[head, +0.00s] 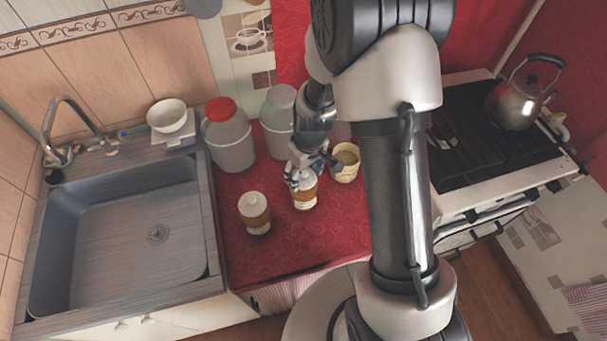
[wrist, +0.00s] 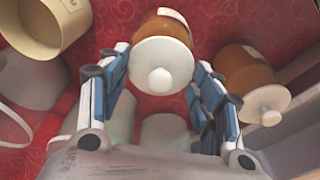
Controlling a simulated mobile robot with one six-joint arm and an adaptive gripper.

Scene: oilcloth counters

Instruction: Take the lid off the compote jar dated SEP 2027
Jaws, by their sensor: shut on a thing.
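Two compote jars stand on the red counter, each with an amber body, a pale label and a white knobbed lid. My gripper (head: 301,174) is above the right jar (head: 304,198). In the wrist view its fingers (wrist: 160,62) are closed on either side of that jar's white lid (wrist: 162,52); the lid appears still seated on the jar. The left jar (head: 255,213) stands apart with its lid (head: 253,201) on; it also shows at the right of the wrist view (wrist: 250,75). No date is readable on either label.
A cream cup (head: 345,162) stands close right of the gripped jar. A large red-lidded jar (head: 229,140) and a pale-green-lidded jar (head: 279,125) stand behind. The sink (head: 130,225) is left, the stove (head: 490,150) right. The front of the red counter (head: 270,258) is clear.

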